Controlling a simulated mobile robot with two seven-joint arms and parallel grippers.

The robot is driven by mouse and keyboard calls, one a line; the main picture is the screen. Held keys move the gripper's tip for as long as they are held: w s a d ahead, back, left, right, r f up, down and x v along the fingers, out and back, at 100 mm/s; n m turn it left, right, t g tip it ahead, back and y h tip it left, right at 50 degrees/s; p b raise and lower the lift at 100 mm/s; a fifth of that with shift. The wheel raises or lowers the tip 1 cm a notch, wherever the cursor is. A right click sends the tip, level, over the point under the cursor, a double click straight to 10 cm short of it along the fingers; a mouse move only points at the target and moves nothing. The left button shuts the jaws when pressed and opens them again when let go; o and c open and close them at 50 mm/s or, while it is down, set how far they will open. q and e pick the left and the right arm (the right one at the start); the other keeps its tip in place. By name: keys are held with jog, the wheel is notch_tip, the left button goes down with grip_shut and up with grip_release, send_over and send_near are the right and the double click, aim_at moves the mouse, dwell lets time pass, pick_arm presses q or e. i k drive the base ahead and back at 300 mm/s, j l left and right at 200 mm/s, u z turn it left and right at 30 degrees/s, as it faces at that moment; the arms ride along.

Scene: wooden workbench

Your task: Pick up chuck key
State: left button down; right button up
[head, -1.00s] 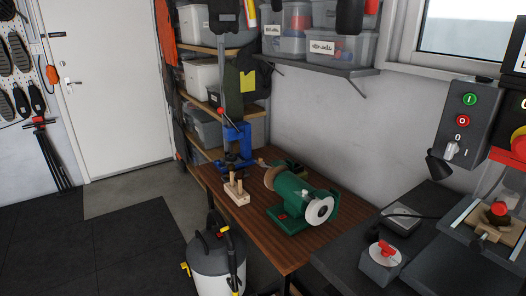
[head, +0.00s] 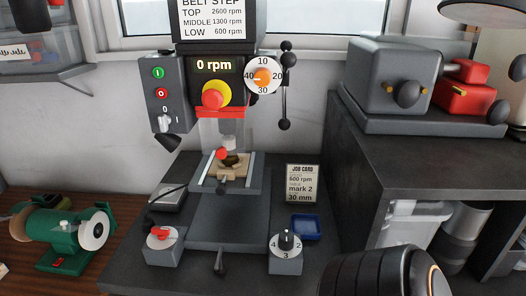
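I cannot make out a chuck key for certain in the head view. The drill press (head: 205,72) stands in the middle with its display at 0 rpm. A small red piece (head: 222,154) shows beside its chuck, above a light wooden block (head: 236,172); I cannot tell what it is. A small blue tray (head: 306,227) lies right of the press base, and I see no key in it. Neither gripper is in view. A black rounded part of my arm shows at the bottom right.
A green bench grinder (head: 58,232) stands at the left. Two dial boxes, one with a red knob (head: 162,235) and one numbered (head: 286,252), flank the press base (head: 220,233). A job card (head: 302,183) stands behind the tray. A grey machine (head: 395,80) sits on the right bench.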

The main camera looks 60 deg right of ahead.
aim_at(220, 270)
jog(key=z, duration=1.5)
jog(key=j+z, duration=0.15)
jog(key=j, duration=0.3)
jog(key=k+j+z, duration=0.15)
jog(key=j, duration=0.3)
jog(key=j+z, duration=0.15)
jog(key=j, duration=0.25)
jog(key=k, duration=0.05)
